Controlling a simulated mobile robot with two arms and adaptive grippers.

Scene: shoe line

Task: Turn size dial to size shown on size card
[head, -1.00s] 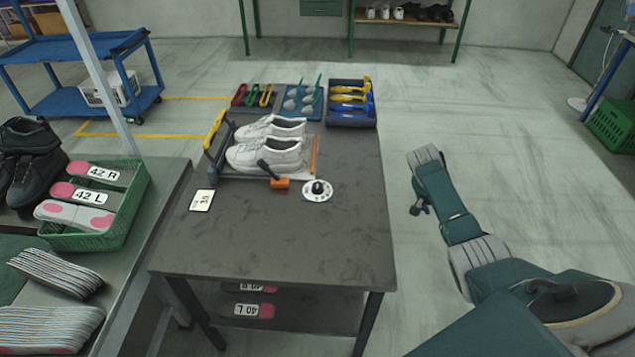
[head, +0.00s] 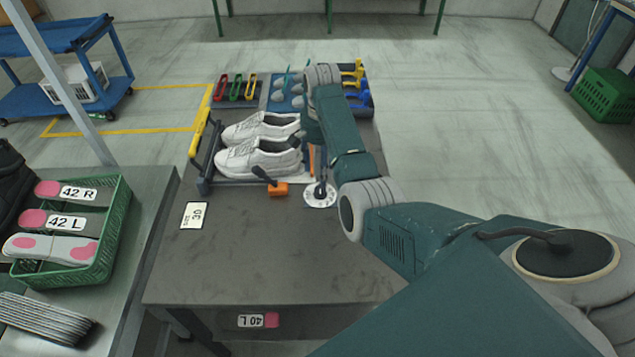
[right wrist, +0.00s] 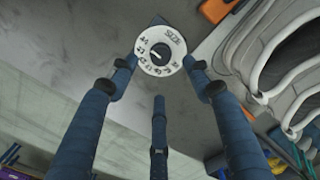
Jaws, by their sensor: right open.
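My right gripper (head: 319,179) is above the dial, open and empty. In the right wrist view its fingers (right wrist: 162,80) spread around the dial, apart from the knob. The white size card (head: 194,216) lies on the table at the left, its print upside down and unclear. My left gripper is out of view.
White shoes (head: 258,158) stand on a stand just left of the dial, with an orange clamp (head: 278,189) close by. Trays of tools (head: 237,90) line the table's back. A green crate of insoles (head: 110,245) is at the left. The table's front is clear.

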